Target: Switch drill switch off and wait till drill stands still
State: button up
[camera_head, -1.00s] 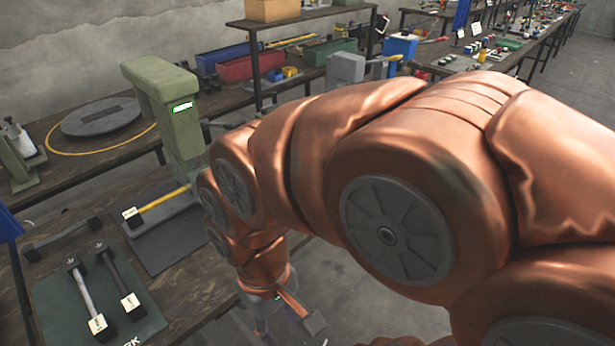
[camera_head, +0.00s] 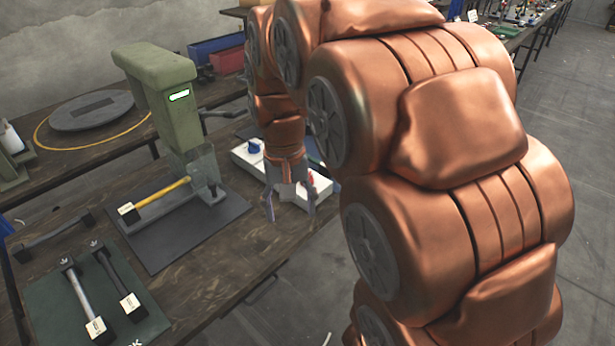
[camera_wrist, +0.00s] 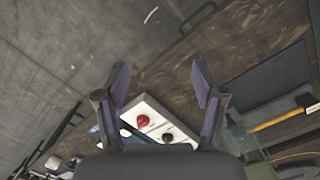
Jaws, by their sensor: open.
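A white control box (camera_head: 302,193) lies on the workbench right of the green machine, partly hidden behind my gripper and arm. It carries a blue knob (camera_head: 254,147) and a red control (camera_head: 310,181). In the wrist view the white box (camera_wrist: 152,107) shows a red knob (camera_wrist: 142,121) and a dark knob (camera_wrist: 167,138). The green machine (camera_head: 172,95) has a lit green display; whether anything on it turns cannot be told. My gripper (camera_head: 290,208) points down beside the box, its fingers spread and empty; it also shows in the wrist view (camera_wrist: 158,75).
A hammer with a yellow handle (camera_head: 160,199) lies at the machine's foot by a dark mat (camera_head: 190,240). Hammers lie on a green mat (camera_head: 60,298) at the lower left. Bare wood (camera_head: 235,262) lies in front of my gripper, ending at the bench edge.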

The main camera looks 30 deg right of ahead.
jog(key=w+d+f+m+b, duration=0.1)
jog(key=w+d+f+m, duration=0.1)
jog(key=w+d, duration=0.3)
jog(key=w+d+f+m+b, duration=0.1)
jog(key=w+d+f+m, duration=0.1)
jog(key=w+d, duration=0.4)
jog(key=w+d+f+m+t+b, duration=0.1)
jog(key=w+d+f+m, duration=0.1)
jog(key=w+d, duration=0.4)
jog(key=shift+w+d, duration=0.15)
jog(key=shift+w, duration=0.65)
jog(key=shift+w+d, duration=0.1)
jog(key=shift+w, duration=0.7)
jog(key=shift+w+d+f, duration=0.1)
jog(key=shift+f, duration=0.1)
jog(key=shift+f+p, duration=0.35)
jog(key=shift+f, duration=3.45)
jog(key=c, duration=1.1)
jog(key=shift+c, duration=0.2)
